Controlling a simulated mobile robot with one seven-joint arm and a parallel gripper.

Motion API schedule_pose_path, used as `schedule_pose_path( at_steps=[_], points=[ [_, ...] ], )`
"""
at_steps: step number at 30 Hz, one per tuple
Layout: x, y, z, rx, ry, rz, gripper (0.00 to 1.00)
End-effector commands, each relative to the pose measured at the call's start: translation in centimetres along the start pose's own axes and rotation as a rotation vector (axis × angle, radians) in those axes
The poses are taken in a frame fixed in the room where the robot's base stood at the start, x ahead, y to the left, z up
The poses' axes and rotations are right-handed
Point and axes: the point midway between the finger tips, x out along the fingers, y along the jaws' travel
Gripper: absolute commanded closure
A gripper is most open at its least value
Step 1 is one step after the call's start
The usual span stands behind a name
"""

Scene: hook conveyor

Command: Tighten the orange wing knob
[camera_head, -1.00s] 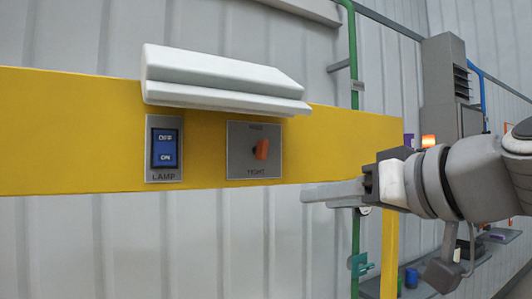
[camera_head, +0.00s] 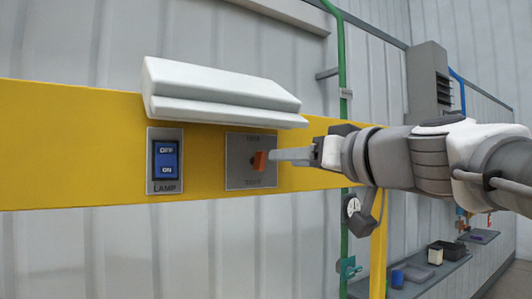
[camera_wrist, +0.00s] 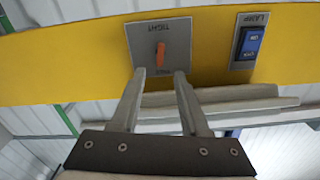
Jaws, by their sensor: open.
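The orange wing knob (camera_head: 259,161) sits on a grey plate (camera_head: 239,177) on the yellow beam. In the wrist view the knob (camera_wrist: 160,55) stands near the middle of its plate (camera_wrist: 134,32), with TIGHT lettered on one edge; the view is upside down. My gripper (camera_head: 272,155) comes in from the right, its fingertips close to the knob in the head view. In the wrist view the two fingers (camera_wrist: 160,75) are apart and empty, with the knob just beyond the gap between their tips. I cannot tell whether a finger touches the knob.
A white ledge (camera_head: 222,93) juts out above the plate. A blue LAMP switch (camera_head: 166,160) is left of the knob. A green pipe (camera_head: 344,232) and a shelf with small items (camera_head: 440,272) are to the right. Space below the beam is clear.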

Motion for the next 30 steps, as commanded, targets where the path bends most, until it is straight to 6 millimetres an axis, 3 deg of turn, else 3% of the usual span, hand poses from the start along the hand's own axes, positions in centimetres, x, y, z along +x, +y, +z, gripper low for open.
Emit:
schedule_pose_path(
  at_steps=[6, 12, 24, 26, 30],
  points=[
    [4.7, -0.1, -0.2, 0.002, -0.003, -0.002, 0.55],
    [7.3, 0.0, -0.1, 0.002, -0.001, 0.0, 0.55],
    [8.2, 0.0, 0.0, 0.0, 0.0, -0.001, 0.55],
    [8.2, 0.0, 0.0, 0.0, 0.0, -0.001, 0.62],
    [8.2, 0.0, 0.0, 0.0, 0.0, -0.001, 0.87]
  ],
)
